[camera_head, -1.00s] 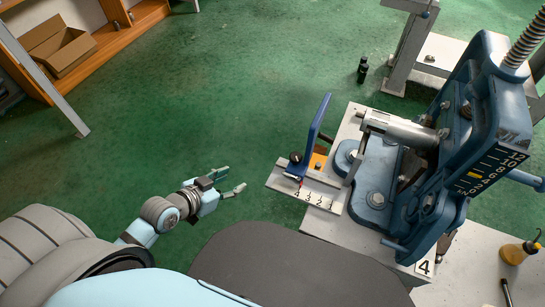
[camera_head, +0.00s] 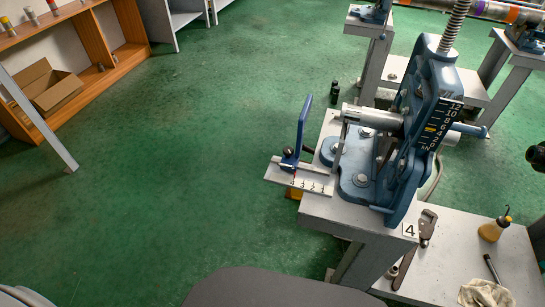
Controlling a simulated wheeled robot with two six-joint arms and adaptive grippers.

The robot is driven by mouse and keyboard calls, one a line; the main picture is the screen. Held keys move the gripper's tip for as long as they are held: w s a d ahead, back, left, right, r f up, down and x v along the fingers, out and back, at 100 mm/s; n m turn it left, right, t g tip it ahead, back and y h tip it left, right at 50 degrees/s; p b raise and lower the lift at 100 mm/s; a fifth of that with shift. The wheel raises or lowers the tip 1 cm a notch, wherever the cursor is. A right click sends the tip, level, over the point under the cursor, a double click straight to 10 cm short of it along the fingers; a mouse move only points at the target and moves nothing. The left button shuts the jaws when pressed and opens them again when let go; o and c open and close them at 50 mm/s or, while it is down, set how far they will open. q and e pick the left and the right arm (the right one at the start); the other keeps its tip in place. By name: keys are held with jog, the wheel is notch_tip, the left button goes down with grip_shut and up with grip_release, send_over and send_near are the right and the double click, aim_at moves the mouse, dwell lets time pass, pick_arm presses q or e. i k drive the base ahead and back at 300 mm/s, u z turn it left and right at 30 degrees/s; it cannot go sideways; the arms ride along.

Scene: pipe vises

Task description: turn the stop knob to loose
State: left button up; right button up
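The stop knob (camera_head: 288,151), a small dark ball, sits on the stop at the left end of the vise. Beside it rises the stop's blue upright plate (camera_head: 302,125). A white scale plate (camera_head: 308,186) with printed numbers and a small red mark lies just in front. The blue pipe vise (camera_head: 428,130) holds a grey pipe (camera_head: 372,117) that points left toward the stop plate. The knob's setting cannot be read at this size. Neither gripper is in view, and nothing touches the knob.
The vise stands on a grey bench (camera_head: 350,219) marked 4. A lower table (camera_head: 452,254) holds a wrench (camera_head: 414,249), a yellow bottle (camera_head: 494,229) and a cloth (camera_head: 484,293). A dark bottle (camera_head: 334,92) stands behind. Green floor is clear left of the stop.

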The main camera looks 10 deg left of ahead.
aim_at(288, 151)
jog(key=u, duration=1.2)
jog(key=i, duration=0.8)
jog(key=z, duration=0.6)
